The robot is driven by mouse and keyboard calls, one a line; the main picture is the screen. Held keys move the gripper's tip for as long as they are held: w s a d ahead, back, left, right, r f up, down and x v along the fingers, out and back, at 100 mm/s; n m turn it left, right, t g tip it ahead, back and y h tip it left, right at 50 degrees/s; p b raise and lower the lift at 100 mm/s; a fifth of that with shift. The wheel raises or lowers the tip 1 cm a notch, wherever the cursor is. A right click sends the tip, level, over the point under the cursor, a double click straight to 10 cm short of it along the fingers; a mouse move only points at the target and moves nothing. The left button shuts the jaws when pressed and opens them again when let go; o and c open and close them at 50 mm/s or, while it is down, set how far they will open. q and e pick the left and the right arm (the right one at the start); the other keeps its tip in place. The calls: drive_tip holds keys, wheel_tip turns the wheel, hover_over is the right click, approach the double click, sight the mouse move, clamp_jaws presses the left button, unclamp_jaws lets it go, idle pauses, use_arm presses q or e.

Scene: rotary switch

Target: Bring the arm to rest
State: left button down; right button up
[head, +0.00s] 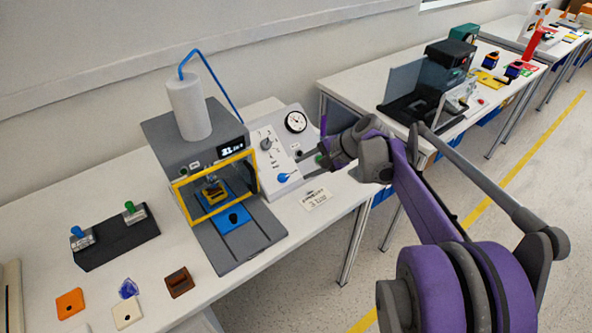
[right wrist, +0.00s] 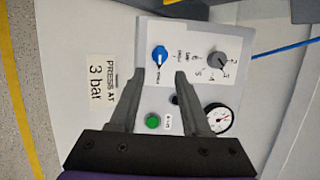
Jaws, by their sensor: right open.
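My right gripper (head: 320,160) is beside the right edge of the sloped control panel (head: 283,150) in the head view. In the right wrist view, the gripper (right wrist: 160,75) is open, with two grey fingers apart and nothing between them. The blue knob (right wrist: 159,57) is just beyond the fingertips, and I cannot tell whether they touch it. It also shows in the head view (head: 283,177). The grey rotary knob (right wrist: 219,58) is farther right on the panel. The green button (right wrist: 152,121) lies between the fingers' bases in the picture. My left gripper is not in view.
A press (head: 190,150) with a yellow frame stands left of the panel. The pressure gauge (head: 296,121) is on the panel's top right. A sign (head: 315,198) reading "PRESS AT 3 bar" lies on the table in front. Several small blocks lie at the left; floor is clear at right.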

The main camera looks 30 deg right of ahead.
drive_tip(key=shift+v, duration=1.1)
